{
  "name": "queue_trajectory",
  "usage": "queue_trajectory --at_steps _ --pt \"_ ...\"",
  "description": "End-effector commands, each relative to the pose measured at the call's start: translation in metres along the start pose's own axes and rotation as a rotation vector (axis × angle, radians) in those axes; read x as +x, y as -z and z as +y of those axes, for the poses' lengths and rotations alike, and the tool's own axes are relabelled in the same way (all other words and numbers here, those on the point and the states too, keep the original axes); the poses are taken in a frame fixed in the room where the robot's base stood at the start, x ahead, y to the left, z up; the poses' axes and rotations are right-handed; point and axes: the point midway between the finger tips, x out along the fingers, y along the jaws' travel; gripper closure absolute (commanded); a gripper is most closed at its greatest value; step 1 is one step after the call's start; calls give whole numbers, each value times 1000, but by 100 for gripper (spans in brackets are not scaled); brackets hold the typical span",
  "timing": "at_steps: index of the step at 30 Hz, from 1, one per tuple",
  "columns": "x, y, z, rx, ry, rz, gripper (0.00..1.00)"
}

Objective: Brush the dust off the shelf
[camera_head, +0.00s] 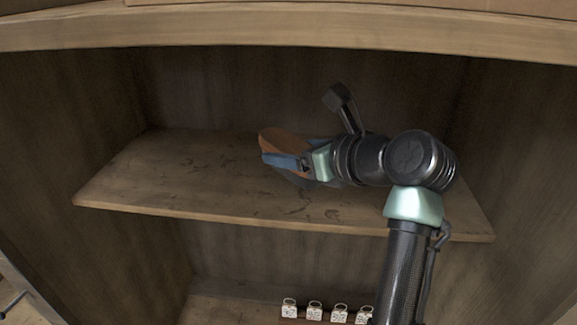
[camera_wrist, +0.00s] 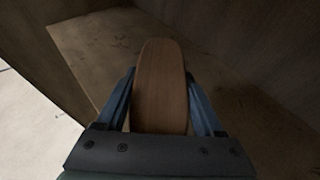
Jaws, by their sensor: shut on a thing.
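A wooden brush (camera_wrist: 160,85) with a rounded brown back is between the two blue fingers of my gripper (camera_wrist: 160,105) in the wrist view. My gripper is shut on it. In the head view the brush (camera_head: 279,142) points left, over the middle of the shelf (camera_head: 160,170). I cannot tell whether its bristles touch the board. The shelf is a brown wooden board with dark smudges of dust (camera_head: 290,208) scattered on its middle and left. My gripper and arm hide part of the right of the shelf.
The shelf stands between the wooden side walls of a cabinet, with a back panel (camera_head: 240,90) behind. A thick top board (camera_head: 280,30) crosses above it. Below, several small white tagged items (camera_head: 314,311) stand in a row near my arm.

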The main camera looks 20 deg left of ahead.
Motion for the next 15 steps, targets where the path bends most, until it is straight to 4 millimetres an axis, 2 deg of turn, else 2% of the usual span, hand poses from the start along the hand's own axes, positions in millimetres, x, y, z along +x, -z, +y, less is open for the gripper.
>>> queue_trajectory --at_steps 6,15 --pt "-6 -18 -5 -1 3 -2 93" --pt "-8 -23 -7 1 3 -1 93"
